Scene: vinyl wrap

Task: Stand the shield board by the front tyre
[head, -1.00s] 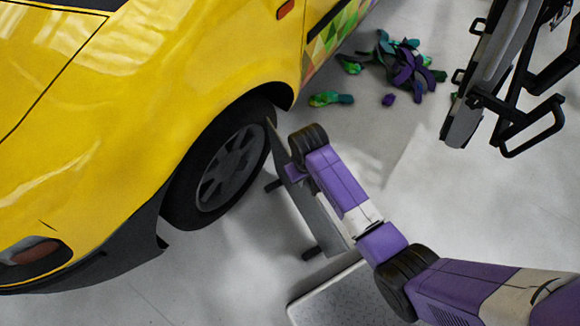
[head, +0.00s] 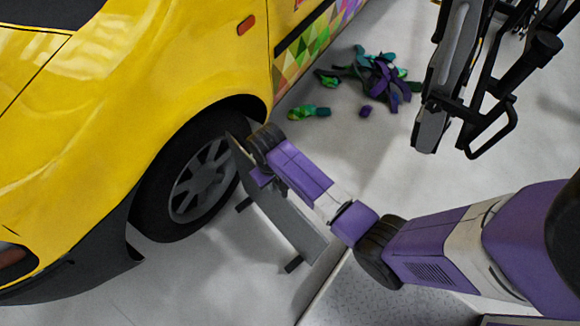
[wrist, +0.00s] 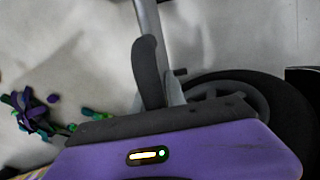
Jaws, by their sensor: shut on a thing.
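The shield board (head: 287,222) is a flat grey panel with short dark feet, tilted in the head view, just right of the front tyre (head: 158,205). My gripper (head: 258,178) is shut on the board near its upper part; my arm partly hides the grip. In the wrist view the board (wrist: 148,16) shows almost edge-on, with a dark finger (wrist: 150,75) against it. The tyre (wrist: 285,100) is at the right there. A narrow gap shows between board and tyre; I cannot tell whether the feet touch the floor.
The yellow car (head: 120,90) fills the left. A pile of purple and green scraps (head: 380,78) lies on the floor behind the board. A black-framed stand (head: 470,100) is at the upper right. A grey textured plate (head: 375,300) is at the bottom. Floor between is clear.

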